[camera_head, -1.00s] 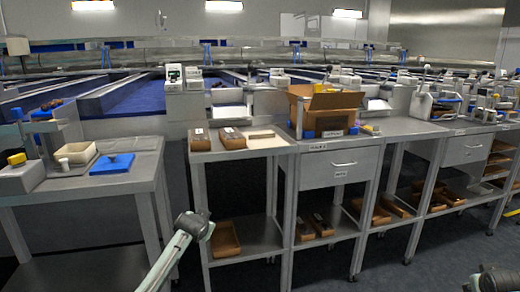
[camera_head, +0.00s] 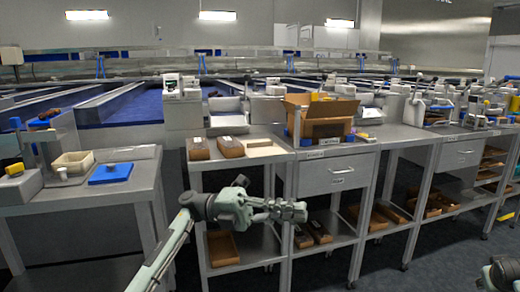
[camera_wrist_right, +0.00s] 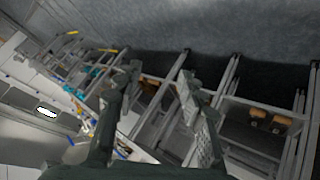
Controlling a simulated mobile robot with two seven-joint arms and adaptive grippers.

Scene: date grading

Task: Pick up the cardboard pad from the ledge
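A flat pale piece (camera_head: 259,142) lies on the grey bench top beside two brown boxes in the head view; I cannot tell whether it is the cardboard pad. No ledge can be made out for certain. My left gripper (camera_head: 290,211) is stretched out to the right in front of the bench, below its top and apart from the pale piece. Its fingers are too small to tell open from shut. My right gripper (camera_wrist_right: 155,88) has its two fingers well apart and empty in the right wrist view; only part of that arm shows at the head view's lower right corner.
An open cardboard carton (camera_head: 322,112) stands on the bench. Two brown boxes (camera_head: 230,147) lie left of the pale piece. A left table (camera_head: 130,156) holds a blue mat (camera_head: 110,174) and a cream tray (camera_head: 73,163). Brown trays (camera_head: 222,247) lie on the lower shelves.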

